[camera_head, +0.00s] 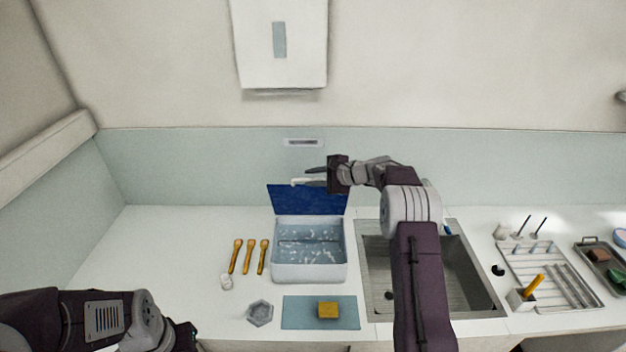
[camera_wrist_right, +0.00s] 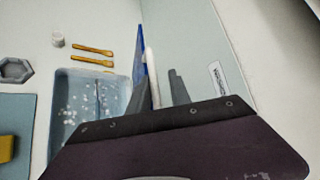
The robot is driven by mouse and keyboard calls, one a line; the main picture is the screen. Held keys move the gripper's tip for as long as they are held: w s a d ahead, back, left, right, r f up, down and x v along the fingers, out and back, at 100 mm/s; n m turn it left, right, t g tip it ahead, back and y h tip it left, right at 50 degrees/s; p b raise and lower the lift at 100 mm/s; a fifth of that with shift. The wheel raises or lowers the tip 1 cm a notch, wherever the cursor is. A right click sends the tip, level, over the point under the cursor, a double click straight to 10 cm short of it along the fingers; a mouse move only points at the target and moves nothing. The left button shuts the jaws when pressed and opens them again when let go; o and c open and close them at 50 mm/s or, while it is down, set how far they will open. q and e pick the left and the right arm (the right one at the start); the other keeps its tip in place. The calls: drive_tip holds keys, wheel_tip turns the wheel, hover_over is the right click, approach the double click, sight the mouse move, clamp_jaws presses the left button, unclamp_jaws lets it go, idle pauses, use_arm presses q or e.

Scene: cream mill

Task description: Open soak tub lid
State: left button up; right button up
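The soak tub (camera_head: 275,262) is a white box of bubbly water on the counter. Its blue lid (camera_head: 307,199) stands up along the tub's back edge, so the tub is open; the lid also shows edge-on in the right wrist view (camera_wrist_right: 138,55). My right gripper (camera_head: 314,177) is at the lid's top edge. Its fingers look apart, with a pale bar (camera_wrist_right: 150,65) beside the lid near them and a gap to one finger. Whether they touch the bar is unclear. My left gripper (camera_head: 185,336) is low at the left, its fingers mostly hidden.
A sink (camera_head: 374,298) lies right of the tub, under my right arm. Several yellow-handled tools (camera_head: 249,256) lie left of it. A hexagonal dish (camera_head: 260,313) and a blue mat (camera_head: 297,313) with a yellow sponge (camera_head: 328,310) are in front. The backsplash (camera_head: 220,170) is close behind the lid.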

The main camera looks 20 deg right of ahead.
drive_tip(key=shift+s+f, duration=0.15)
drive_tip(key=shift+s, duration=0.1)
drive_tip(key=shift+d, duration=0.1)
drive_tip(key=b+v, duration=0.3)
drive_tip(key=v, duration=0.1)
drive_tip(key=shift+s+d+b, duration=0.25)
drive_tip(key=shift+d+b, duration=0.05)
drive_tip(key=v, duration=0.2)
drive_tip(key=b+v, duration=0.1)
drive_tip(key=v, duration=0.1)
drive_tip(key=shift+s+a+r, duration=0.1)
drive_tip(key=shift+a+r, duration=0.1)
drive_tip(key=shift+r, duration=0.1)
